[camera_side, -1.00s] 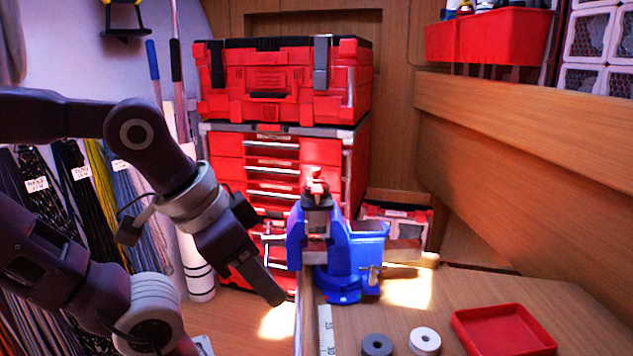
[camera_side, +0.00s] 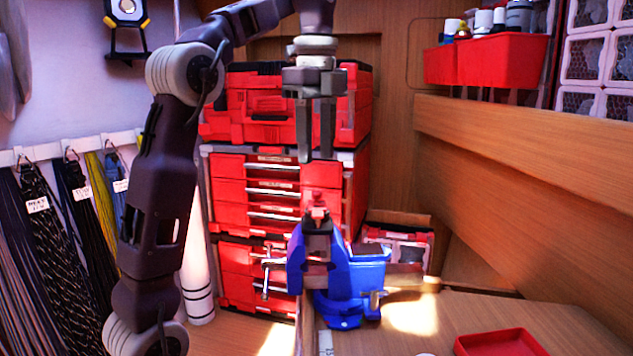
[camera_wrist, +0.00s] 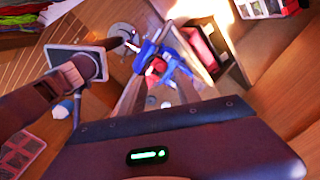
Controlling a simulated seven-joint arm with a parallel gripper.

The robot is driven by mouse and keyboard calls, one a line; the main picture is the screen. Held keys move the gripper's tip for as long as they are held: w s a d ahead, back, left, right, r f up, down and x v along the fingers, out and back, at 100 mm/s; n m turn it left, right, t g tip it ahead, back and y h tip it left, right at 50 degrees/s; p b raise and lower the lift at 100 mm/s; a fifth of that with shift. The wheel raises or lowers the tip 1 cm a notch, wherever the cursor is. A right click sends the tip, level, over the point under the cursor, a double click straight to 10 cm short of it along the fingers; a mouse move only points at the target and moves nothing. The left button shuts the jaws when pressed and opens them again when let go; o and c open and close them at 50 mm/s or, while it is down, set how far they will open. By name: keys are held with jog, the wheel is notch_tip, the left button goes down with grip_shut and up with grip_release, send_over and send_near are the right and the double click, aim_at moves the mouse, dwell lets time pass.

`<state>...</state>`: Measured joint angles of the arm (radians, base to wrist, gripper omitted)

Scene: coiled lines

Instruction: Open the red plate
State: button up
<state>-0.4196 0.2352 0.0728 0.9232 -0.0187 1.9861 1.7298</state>
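A small red piece (camera_side: 317,207) sits at the top of the blue vise (camera_side: 345,285), between or on its dark jaws; I cannot tell whether it is the red plate. In the wrist view the red piece (camera_wrist: 155,67) shows with the blue vise (camera_wrist: 172,60) around it. A red tray (camera_side: 500,342) lies on the bench at the bottom right, cut by the frame edge. My gripper (camera_side: 316,160) points down above the vise, apart from the red piece. Its two fingers appear parted, with nothing visible between them.
A red toolbox (camera_side: 270,100) on a red drawer cabinet (camera_side: 228,200) stands behind my gripper. A red bin (camera_side: 500,60) with bottles hangs at the upper right. Cords (camera_side: 50,230) hang at the left. The bench (camera_side: 450,310) right of the vise is mostly clear.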

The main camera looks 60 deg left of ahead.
aim_at(317, 192)
notch_tip(317, 192, down, 6)
jog(key=shift+f, duration=0.25)
grip_shut()
